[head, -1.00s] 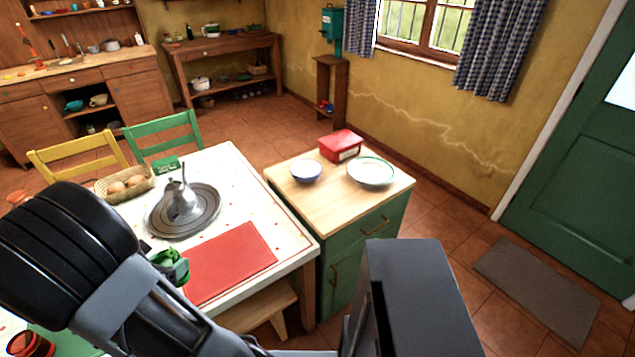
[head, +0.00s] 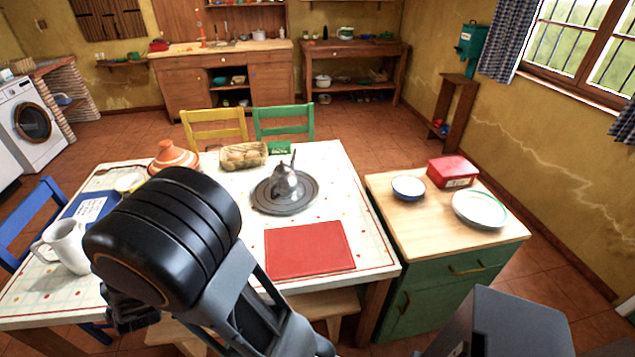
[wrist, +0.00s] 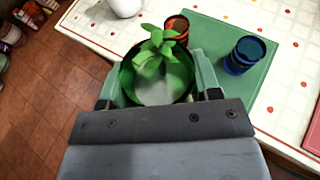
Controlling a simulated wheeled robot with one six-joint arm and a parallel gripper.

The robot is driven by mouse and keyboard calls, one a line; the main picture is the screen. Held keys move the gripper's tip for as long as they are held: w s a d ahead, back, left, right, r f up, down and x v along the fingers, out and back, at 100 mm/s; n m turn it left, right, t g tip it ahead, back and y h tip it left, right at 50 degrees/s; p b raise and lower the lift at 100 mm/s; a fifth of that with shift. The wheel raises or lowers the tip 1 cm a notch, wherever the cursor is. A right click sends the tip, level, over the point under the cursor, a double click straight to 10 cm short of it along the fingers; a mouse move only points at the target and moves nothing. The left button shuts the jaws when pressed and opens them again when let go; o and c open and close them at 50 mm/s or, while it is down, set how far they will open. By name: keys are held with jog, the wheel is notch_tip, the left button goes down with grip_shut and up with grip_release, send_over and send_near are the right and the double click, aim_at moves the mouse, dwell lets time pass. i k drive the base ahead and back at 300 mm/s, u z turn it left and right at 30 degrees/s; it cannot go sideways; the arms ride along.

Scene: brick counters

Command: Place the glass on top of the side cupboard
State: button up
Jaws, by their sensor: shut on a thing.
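The side cupboard (head: 425,222) is green with a pale wooden top, at the right of the head view. My gripper (wrist: 160,82) is shut on a green, round-rimmed glass (wrist: 124,84) with a leafy green sprig in it. In the wrist view the glass sits between the two finger pads, close to the table's edge. In the head view my arm hides the gripper and the glass.
On the cupboard top stand a blue bowl (head: 408,187), a red box (head: 452,172) and a white plate (head: 480,210); its front left part is bare.

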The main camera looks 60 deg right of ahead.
aim_at(430, 232)
jog(key=u, duration=0.75)
jog(key=k, duration=1.55)
jog(key=z, duration=0.75)
